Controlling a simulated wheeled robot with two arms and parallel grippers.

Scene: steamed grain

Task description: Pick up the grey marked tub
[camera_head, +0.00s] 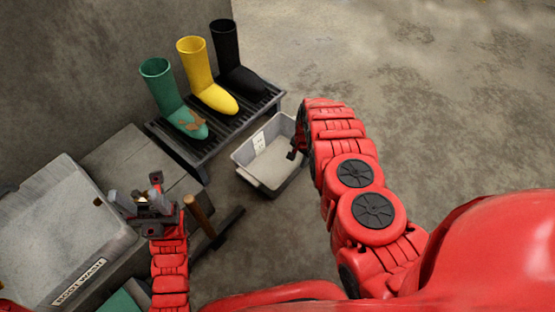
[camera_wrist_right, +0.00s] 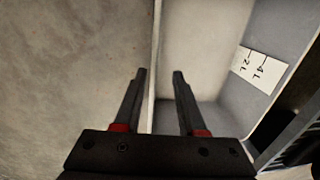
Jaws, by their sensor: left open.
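The grey tub (camera_head: 263,181) stands on the floor in front of the boot rack, empty, with a white marked label (camera_head: 259,141) on its inner wall. In the right wrist view the tub's rim (camera_wrist_right: 156,45) runs between the fingers of my right gripper (camera_wrist_right: 159,73), and the label reads 2L and 4L. The right gripper is open, with one finger on each side of that wall; contact cannot be told. In the head view it is at the tub's right side, partly hidden by my arm. My left gripper (camera_head: 146,200) is open by the boot wash unit.
A black slatted rack (camera_head: 220,130) holds green (camera_head: 158,85), yellow (camera_head: 192,65) and black (camera_head: 226,45) boots behind the tub. The grey boot wash box (camera_head: 60,235) is at left. A wooden handle (camera_head: 200,216) stands beside my left arm. The floor at right is clear.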

